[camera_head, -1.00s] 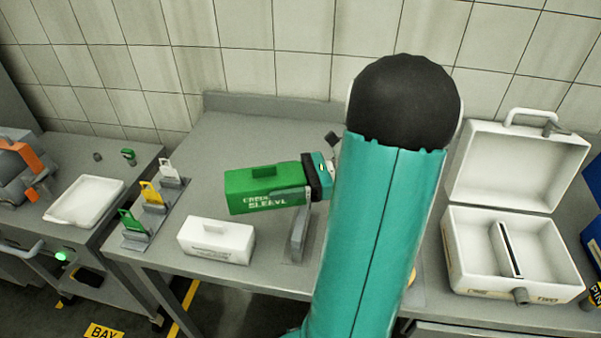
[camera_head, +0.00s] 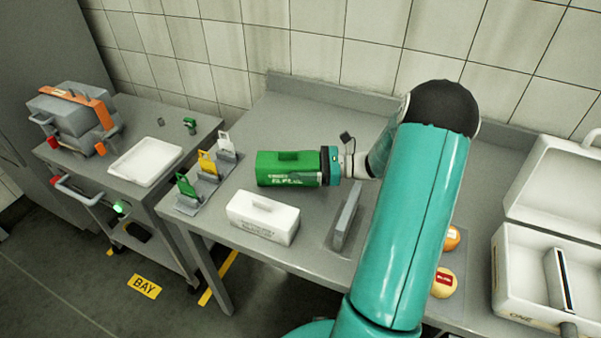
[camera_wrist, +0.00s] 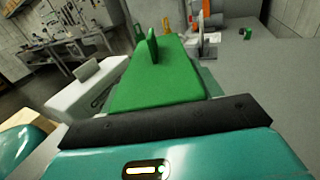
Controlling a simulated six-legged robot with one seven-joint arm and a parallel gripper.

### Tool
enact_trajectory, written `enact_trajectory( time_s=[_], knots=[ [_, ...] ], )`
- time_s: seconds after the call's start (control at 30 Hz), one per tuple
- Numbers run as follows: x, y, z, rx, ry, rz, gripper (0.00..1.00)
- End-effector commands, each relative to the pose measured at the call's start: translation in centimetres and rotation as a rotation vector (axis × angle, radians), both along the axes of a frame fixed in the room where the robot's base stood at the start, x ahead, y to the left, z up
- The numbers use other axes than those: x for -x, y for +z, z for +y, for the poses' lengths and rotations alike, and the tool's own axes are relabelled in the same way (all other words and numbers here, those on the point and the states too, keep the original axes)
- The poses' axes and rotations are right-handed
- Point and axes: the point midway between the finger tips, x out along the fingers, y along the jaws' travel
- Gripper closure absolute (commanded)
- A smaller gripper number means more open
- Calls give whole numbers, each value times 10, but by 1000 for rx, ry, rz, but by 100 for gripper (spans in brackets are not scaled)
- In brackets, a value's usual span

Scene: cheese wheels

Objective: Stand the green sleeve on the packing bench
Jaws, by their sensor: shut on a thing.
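The green sleeve (camera_head: 287,169), a box-like block with white lettering and a small green handle on top, lies lengthwise over the packing bench (camera_head: 290,115). My gripper (camera_head: 328,167) is shut on its right end. In the wrist view the green sleeve (camera_wrist: 158,78) stretches forward from my gripper (camera_wrist: 165,125), with its handle upright. I cannot tell whether its underside touches the bench. My fingertips are largely hidden.
A white sleeve (camera_head: 263,216) stands close in front of the green one. A rack with green, yellow and white tags (camera_head: 207,165) is to the left. A grey upright plate (camera_head: 346,216) and an open white case (camera_head: 535,275) are to the right. Bare bench lies behind.

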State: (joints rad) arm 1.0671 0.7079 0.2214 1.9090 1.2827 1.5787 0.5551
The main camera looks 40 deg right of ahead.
Motion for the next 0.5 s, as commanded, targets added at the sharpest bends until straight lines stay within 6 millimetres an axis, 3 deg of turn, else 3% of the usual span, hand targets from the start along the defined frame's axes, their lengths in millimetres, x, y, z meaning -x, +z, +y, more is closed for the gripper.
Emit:
enact_trajectory(
  time_s=[0.2, 0.5],
  knots=[
    [0, -29, 0, -1, 0, 2, 59],
    [1, -31, 0, -1, 0, 2, 59]
  ],
)
